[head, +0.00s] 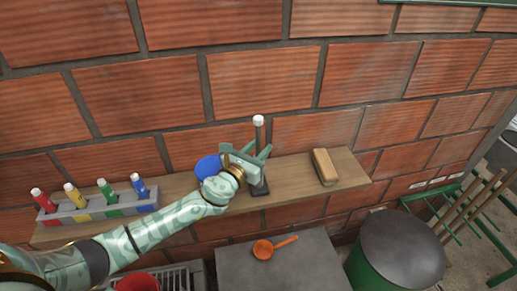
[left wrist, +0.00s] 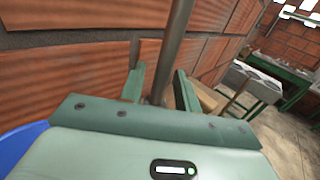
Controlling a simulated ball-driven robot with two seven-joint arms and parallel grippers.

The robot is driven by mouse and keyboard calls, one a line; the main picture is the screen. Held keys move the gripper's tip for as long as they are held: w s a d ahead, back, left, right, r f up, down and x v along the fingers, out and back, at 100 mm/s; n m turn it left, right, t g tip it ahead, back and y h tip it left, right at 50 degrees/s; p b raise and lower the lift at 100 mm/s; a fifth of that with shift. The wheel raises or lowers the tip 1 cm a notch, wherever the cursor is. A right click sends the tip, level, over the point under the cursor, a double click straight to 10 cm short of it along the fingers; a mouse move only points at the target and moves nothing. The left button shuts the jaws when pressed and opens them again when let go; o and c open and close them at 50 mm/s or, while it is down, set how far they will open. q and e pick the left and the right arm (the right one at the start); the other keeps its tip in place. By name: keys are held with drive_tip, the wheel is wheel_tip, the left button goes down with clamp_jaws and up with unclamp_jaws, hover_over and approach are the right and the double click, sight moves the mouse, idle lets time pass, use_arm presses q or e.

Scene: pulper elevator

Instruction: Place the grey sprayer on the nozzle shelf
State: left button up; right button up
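The grey sprayer (head: 259,135) is a thin upright grey tube with a white cap, above a dark base (head: 260,189) on the wooden shelf (head: 295,188). My left gripper (head: 246,152) reaches in from the left at the tube. In the left wrist view the tube (left wrist: 172,50) passes between the two green fingers (left wrist: 159,82), with a gap showing on both sides, so the gripper looks open around it. The gripper partly hides the tube's lower part in the head view. My right gripper is not in view.
A grey rack (head: 100,207) with red, yellow, green and blue white-capped tubes stands on the shelf's left. A blue round object (head: 207,167) is behind my wrist. A wooden block (head: 325,167) lies to the right. Below are an orange ladle (head: 263,249) and a green bin (head: 395,250).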

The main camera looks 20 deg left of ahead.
use_arm(q)
drive_tip(key=shift+r, duration=0.25)
drive_tip(key=s+a, duration=0.2)
drive_tip(key=s, duration=0.9)
drive_tip(key=shift+s+a, duration=0.15)
drive_tip(key=shift+s, duration=0.25)
